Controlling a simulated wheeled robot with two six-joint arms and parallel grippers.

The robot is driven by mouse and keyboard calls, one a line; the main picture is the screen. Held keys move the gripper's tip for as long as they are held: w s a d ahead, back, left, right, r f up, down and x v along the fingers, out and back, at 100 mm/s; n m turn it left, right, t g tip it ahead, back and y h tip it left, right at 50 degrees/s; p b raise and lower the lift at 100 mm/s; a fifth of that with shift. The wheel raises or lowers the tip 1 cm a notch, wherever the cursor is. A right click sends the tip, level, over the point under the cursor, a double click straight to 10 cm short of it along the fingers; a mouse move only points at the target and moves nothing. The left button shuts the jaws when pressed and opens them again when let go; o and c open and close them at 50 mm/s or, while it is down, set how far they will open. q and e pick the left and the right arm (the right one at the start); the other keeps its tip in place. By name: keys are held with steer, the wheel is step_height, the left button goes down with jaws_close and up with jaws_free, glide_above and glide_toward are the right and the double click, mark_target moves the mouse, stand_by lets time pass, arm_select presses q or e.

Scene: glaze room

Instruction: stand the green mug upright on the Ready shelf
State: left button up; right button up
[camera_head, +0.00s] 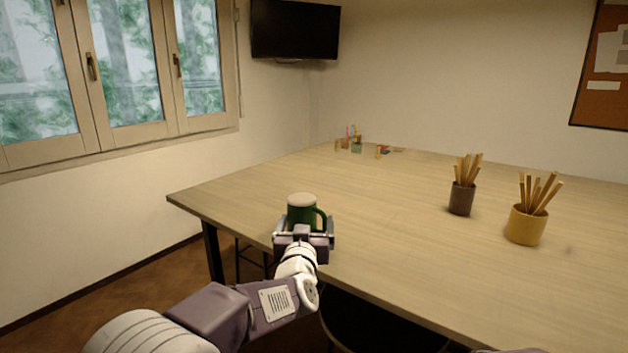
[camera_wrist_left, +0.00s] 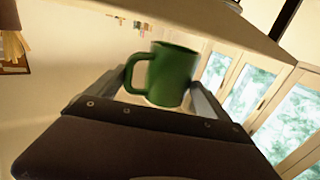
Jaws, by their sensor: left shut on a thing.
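The green mug (camera_head: 300,215) is in the jaws of my left gripper (camera_head: 304,236), near the table's near left edge in the head view. No shelf marked Ready shows in either view.
A long wooden table (camera_head: 400,240) fills the middle and right. A dark cup of sticks (camera_head: 461,200) and a yellow cup of sticks (camera_head: 525,225) stand on its right part. Small items (camera_head: 356,146) lie at the far end. Windows (camera_head: 125,65) are on the left wall.

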arm_select(q)
steer(key=shift+s, duration=0.1)
steer(key=s, duration=1.2)
steer(key=shift+s+a, duration=0.35)
steer(key=shift+a, duration=0.1)
steer(key=w, duration=0.3)
steer(key=shift+w+d+b, duration=0.15)
steer(key=shift+w+b, duration=0.2)
steer(key=shift+w, duration=0.05)
jaws_close()
steer(key=w, duration=0.8)
steer(key=shift+w+d+r+p, duration=0.1)
steer(key=shift+w+d+p, duration=0.15)
steer(key=shift+w+p, duration=0.1)
steer(key=f+b, duration=0.1)
steer(key=w+f+b, duration=0.1)
steer(key=f+b, duration=0.1)
steer(key=s+b, duration=0.1)
steer(key=s, duration=0.4)
steer(key=shift+s, duration=0.65)
